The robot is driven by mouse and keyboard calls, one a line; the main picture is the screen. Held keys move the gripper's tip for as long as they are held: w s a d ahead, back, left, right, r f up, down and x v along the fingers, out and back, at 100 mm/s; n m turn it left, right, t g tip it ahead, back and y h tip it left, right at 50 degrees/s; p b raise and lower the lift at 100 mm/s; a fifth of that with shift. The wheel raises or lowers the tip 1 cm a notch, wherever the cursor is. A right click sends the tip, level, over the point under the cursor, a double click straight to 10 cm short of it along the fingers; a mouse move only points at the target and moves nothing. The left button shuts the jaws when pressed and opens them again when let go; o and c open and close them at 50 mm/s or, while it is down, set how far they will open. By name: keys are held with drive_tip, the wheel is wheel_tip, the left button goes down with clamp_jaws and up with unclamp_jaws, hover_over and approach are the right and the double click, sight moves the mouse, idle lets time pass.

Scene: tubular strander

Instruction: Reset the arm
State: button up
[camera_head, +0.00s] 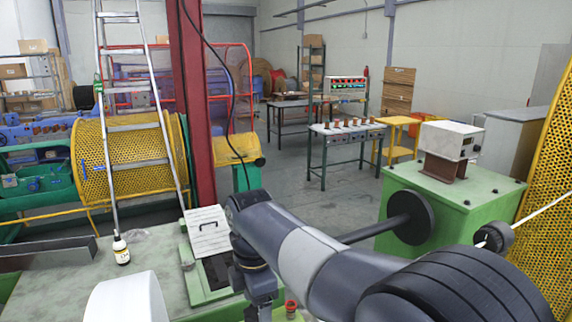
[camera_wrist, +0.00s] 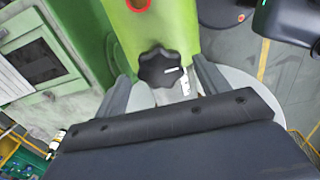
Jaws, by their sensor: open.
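My gripper (camera_wrist: 163,85) is open in the wrist view, with one grey finger on each side of a black lobed knob (camera_wrist: 158,68). The knob sits in front of a bright green part (camera_wrist: 175,25), and I see nothing held between the fingers. Whether the fingers touch the knob I cannot tell. In the head view my arm reaches from the lower right to the middle and then bends down at the wrist. My fingertips are not clearly visible there.
A green bench (camera_head: 55,285) carries a small bottle (camera_head: 121,249) and a white roll (camera_head: 126,300). A green cabinet (camera_head: 445,208) with a black disc on a shaft (camera_head: 410,217) stands at the right. A red column (camera_head: 194,100) rises behind my arm. Open floor (camera_head: 300,205) lies beyond.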

wheel_tip(320, 180, up, 10)
wheel_tip(320, 180, down, 11)
drive_tip(key=shift+f, duration=0.1)
drive_tip(key=shift+m, duration=0.4)
drive_tip(key=m, duration=0.3)
drive_tip(key=shift+m, duration=0.4)
drive_tip(key=m, duration=1.7)
drive_tip(key=shift+m, duration=0.3)
drive_tip(key=shift+r+m, duration=0.3)
